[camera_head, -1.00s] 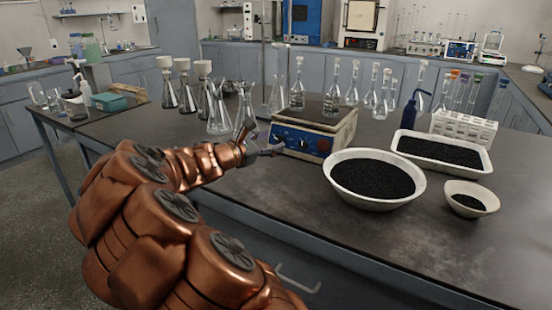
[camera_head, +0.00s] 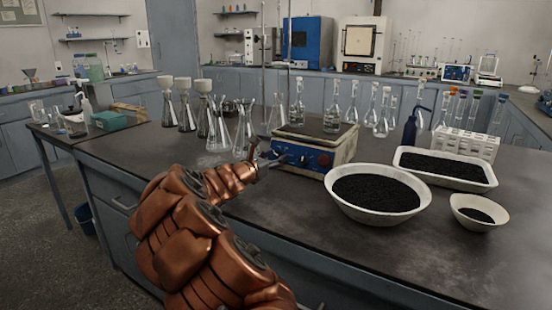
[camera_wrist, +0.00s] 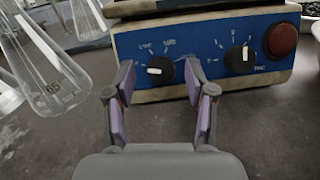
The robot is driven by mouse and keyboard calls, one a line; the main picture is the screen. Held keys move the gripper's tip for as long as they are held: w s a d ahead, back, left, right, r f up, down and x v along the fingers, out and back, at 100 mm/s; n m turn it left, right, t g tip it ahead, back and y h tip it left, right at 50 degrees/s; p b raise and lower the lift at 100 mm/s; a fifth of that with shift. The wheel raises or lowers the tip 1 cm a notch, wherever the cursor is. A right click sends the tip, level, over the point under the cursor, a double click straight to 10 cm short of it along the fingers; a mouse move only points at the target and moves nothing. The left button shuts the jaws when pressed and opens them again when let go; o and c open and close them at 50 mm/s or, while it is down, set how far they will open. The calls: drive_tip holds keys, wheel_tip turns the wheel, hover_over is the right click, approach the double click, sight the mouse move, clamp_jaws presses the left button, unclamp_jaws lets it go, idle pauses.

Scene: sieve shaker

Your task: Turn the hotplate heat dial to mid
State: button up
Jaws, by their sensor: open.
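The hotplate (camera_head: 340,146) stands on the dark bench, with a flat top plate and a blue front panel. In the wrist view its panel (camera_wrist: 205,45) carries two black dials and a red button. The left dial (camera_wrist: 163,72) has small labels above it, partly blurred, and its white mark points left. The right dial (camera_wrist: 240,60) has its mark pointing about up. My gripper (camera_wrist: 161,82) is open and empty. Its fingertips are to either side of and slightly below the left dial, which shows between them; contact cannot be told. In the head view my gripper (camera_head: 264,159) is at the panel's left end.
Glass flasks (camera_head: 218,132) stand close left of the hotplate; one flask (camera_wrist: 50,75) is near my left finger. A white bowl of black grains (camera_head: 340,208) is close right. A red button (camera_wrist: 283,40) is right of the dials. The front bench area is clear.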

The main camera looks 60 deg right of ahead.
drive_tip(key=shift+d, duration=0.45)
drive_tip(key=shift+s, duration=0.1)
clamp_jaws()
